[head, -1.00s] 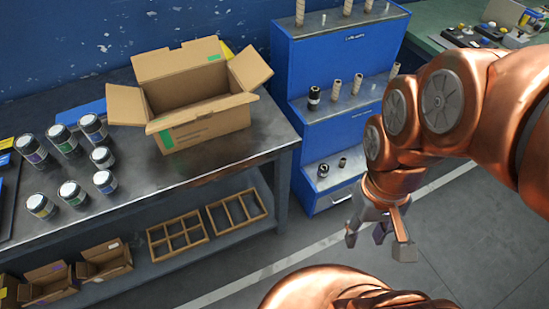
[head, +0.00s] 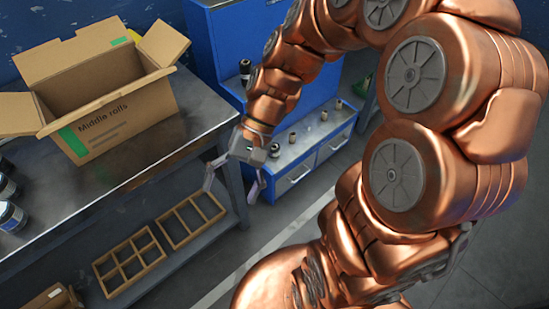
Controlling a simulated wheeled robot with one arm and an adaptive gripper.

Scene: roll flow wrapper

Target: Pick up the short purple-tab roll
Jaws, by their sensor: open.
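No purple tab can be made out on any roll at this size. Several short rolls stand on the lowest step of the blue stand: a dark-topped one (head: 274,150) nearest my gripper, one (head: 292,137) beside it, and pale-topped ones (head: 324,115) and (head: 338,104) farther right. My gripper (head: 232,186) is open, with nothing seen between its fingers. It points down in front of the table's right end, left of the stand's lowest step. My arm hides much of the stand's upper steps.
A dark roll (head: 245,72) stands on a higher step of the blue stand (head: 207,38). An open cardboard box (head: 130,125) marked "Middle rolls" sits on the metal table (head: 190,112). Wooden divided trays (head: 128,262) lie on the shelf below.

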